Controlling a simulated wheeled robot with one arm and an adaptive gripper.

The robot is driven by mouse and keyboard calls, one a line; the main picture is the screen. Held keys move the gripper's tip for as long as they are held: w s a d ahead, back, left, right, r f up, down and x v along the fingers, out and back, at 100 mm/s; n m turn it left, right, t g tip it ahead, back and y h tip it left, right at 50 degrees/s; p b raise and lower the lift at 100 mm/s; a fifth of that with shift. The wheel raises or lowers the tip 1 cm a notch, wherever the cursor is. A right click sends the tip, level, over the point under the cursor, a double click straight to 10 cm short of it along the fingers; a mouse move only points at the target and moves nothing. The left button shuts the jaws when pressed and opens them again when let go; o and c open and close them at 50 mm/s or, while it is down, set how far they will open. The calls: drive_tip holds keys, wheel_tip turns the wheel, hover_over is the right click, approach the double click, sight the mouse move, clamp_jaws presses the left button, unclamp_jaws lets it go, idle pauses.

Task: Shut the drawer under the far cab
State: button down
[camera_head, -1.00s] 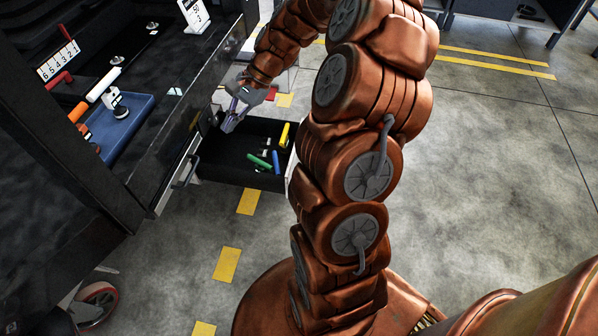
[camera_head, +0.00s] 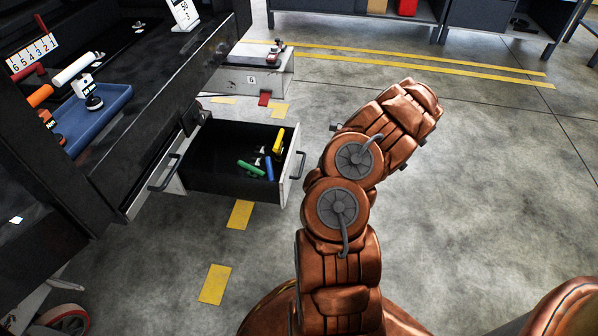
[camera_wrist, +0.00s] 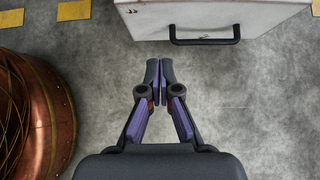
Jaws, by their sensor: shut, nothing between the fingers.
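The open drawer (camera_head: 289,172) juts out to the right from under the dark cab (camera_head: 165,105) in the head view. Its inside is black, its front is pale, and a dark bar handle (camera_head: 299,165) is on the front. Green, blue and yellow items lie inside. In the wrist view, the pale drawer front (camera_wrist: 270,18) and its handle (camera_wrist: 205,41) are at the top, ahead of the fingertips. My gripper (camera_wrist: 160,66) is shut and empty, with a gap of floor between it and the handle.
A pale low unit (camera_head: 265,75) with a red piece stands behind the drawer. A blue tray (camera_head: 100,112) sits on the cab at left. A caster wheel (camera_head: 65,320) is at lower left. Open grey floor (camera_head: 480,180) lies to the right.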

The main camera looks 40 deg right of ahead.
drive_tip(key=b, duration=0.4)
approach(288, 172)
wheel_tip(288, 172, down, 4)
drive_tip(key=shift+w+a+r+b, duration=0.1)
drive_tip(key=shift+w+a+b, duration=0.75)
drive_tip(key=shift+w+a, duration=0.75)
drive_tip(key=shift+w, duration=0.1)
